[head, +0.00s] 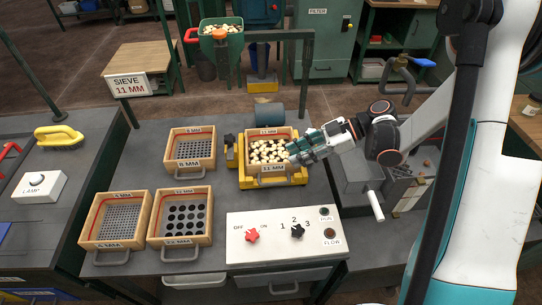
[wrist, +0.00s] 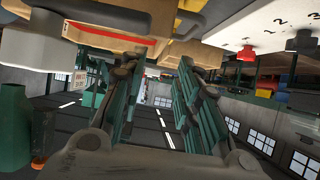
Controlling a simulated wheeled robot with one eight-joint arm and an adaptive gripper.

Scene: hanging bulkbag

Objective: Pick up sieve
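A wooden sieve marked 11 MM (head: 272,169), full of pale chunks, sits in a yellow holder (head: 300,178) on the bench. A sign (head: 130,85) reads SIEVE 11 MM. An empty 8 MM sieve (head: 189,163) lies left of it. Two more empty sieves lie at the front left, one with large round holes (head: 184,214) and one with fine holes (head: 117,219). My gripper (head: 294,152) is at the right edge of the filled sieve; contact cannot be told. In the wrist view its green fingers (wrist: 155,75) stand apart with nothing visible between them.
A white control panel (head: 284,235) with red and black knobs is in front of the filled sieve. A grey cylinder (head: 269,113) is behind it. A grey box with a white handle (head: 375,206) stands right. Bare bench lies between the sieves.

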